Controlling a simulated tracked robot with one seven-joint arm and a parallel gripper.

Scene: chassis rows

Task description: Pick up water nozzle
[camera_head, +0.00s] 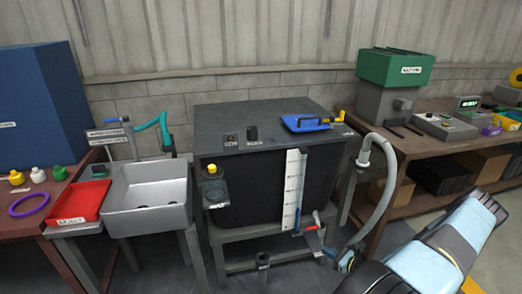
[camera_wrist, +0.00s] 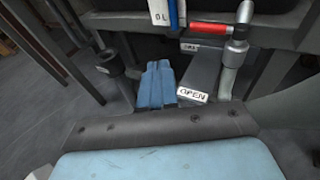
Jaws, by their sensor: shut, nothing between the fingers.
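I cannot tell for certain which item is the water nozzle. A grey curved hose (camera_head: 388,174) with a pale hooked upper end (camera_head: 364,153) stands right of the dark tank. A teal curved spout (camera_head: 151,124) rises over the sink at left. My gripper (camera_head: 338,254) is low in front of the tank's right side, apart from the hose's upper end. In the wrist view, its blue fingers (camera_wrist: 157,85) are together and empty. A red-handled valve (camera_wrist: 220,30) and an "OPEN" label (camera_wrist: 192,96) lie beyond them. The red handle also shows in the head view (camera_head: 316,219).
The dark tank (camera_head: 270,180) stands on a frame with a white gauge strip (camera_head: 292,190). A blue item (camera_head: 303,123) lies on top. A sink (camera_head: 150,195) and red tray (camera_head: 78,202) are left. A workbench (camera_head: 430,140) stands right.

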